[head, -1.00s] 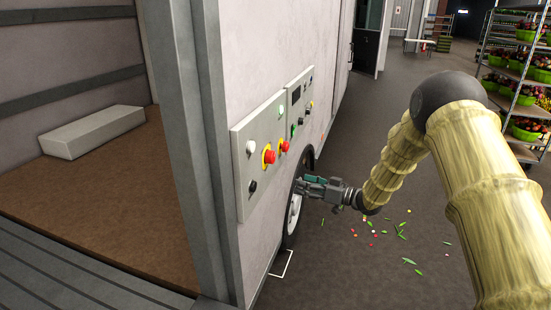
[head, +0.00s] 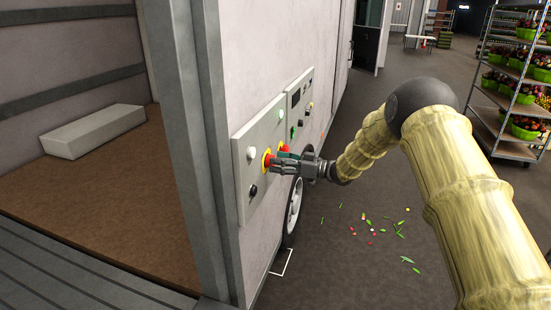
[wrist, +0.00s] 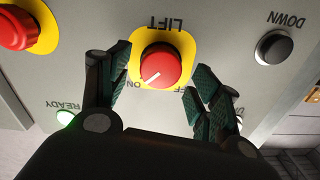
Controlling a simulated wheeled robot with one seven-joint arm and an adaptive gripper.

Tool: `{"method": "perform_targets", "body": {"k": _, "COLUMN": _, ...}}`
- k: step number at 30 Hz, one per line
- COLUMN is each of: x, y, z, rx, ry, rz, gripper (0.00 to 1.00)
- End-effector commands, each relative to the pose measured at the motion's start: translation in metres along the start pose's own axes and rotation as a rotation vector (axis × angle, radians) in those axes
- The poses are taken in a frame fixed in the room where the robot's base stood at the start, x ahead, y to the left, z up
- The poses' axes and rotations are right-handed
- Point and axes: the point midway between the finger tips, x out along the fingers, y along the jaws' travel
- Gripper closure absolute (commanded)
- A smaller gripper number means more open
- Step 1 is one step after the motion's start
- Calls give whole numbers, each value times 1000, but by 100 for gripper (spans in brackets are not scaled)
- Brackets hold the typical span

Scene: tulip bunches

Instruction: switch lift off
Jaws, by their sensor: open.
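The red LIFT knob (wrist: 160,66) sits on a yellow plate, seen upside down in the wrist view. Its white mark points toward the ON lettering; the OFF lettering is partly hidden by a finger. In the head view the knob (head: 267,159) is on the grey control panel (head: 243,207). My gripper (wrist: 160,62) is open, with one finger on each side of the knob; I cannot tell whether they touch it. In the head view my gripper (head: 276,165) is at the panel, partly covering the controls.
A second red knob on yellow (wrist: 18,28) is beside it. A black DOWN button (wrist: 273,47) and a lit green READY lamp (wrist: 65,118) are close to the fingers. A flower rack (head: 515,95) stands at right. The floor between has scattered leaves and petals.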

Motion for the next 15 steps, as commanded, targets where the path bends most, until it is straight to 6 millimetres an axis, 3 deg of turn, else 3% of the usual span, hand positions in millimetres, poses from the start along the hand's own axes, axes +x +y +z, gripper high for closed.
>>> {"method": "perform_targets", "body": {"k": 6, "x": 16, "y": 0, "z": 0, "rx": 0, "ry": 0, "rz": 0, "gripper": 37}}
{"method": "perform_targets", "body": {"k": 15, "x": 18, "y": 0, "z": 0, "rx": 0, "ry": 0, "rz": 1, "gripper": 37}}
